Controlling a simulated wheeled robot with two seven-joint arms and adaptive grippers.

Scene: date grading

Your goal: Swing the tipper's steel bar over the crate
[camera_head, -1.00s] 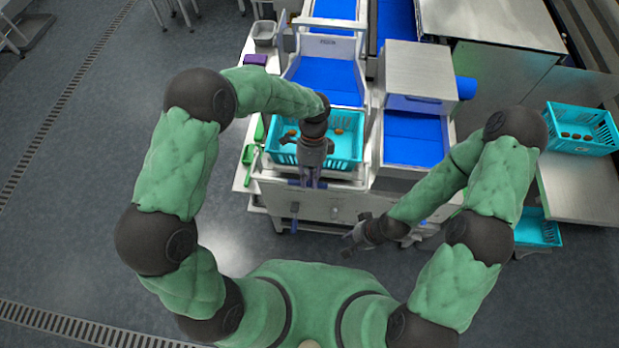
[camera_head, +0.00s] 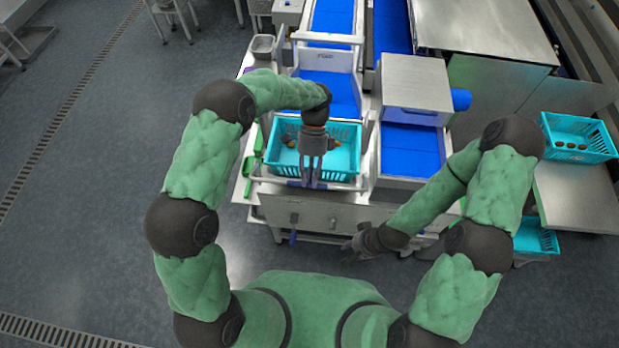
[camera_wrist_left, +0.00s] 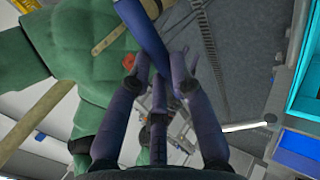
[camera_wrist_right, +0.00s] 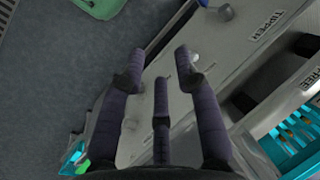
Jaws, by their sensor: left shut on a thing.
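A turquoise crate (camera_head: 347,158) with several brown dates sits in the tipper (camera_head: 335,208) at mid-picture. The steel bar (camera_head: 343,186) lies low along the crate's near side in the head view, not across its top. My left gripper (camera_head: 311,184) is at the bar, in front of the crate, and hides part of it. In the left wrist view its fingers are shut on the bar's blue grip (camera_wrist_left: 147,38). My right gripper (camera_head: 350,252) is open and empty, low in front of the tipper. The tipper's label side (camera_wrist_right: 265,25) shows in the right wrist view.
A steel-hooded unit with a blue belt (camera_head: 412,145) stands right of the crate. Another turquoise crate (camera_head: 580,128) with dates stands on a steel table (camera_head: 575,195) at far right. A green scoop (camera_head: 249,168) lies left of the tipper. The floor at left is open.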

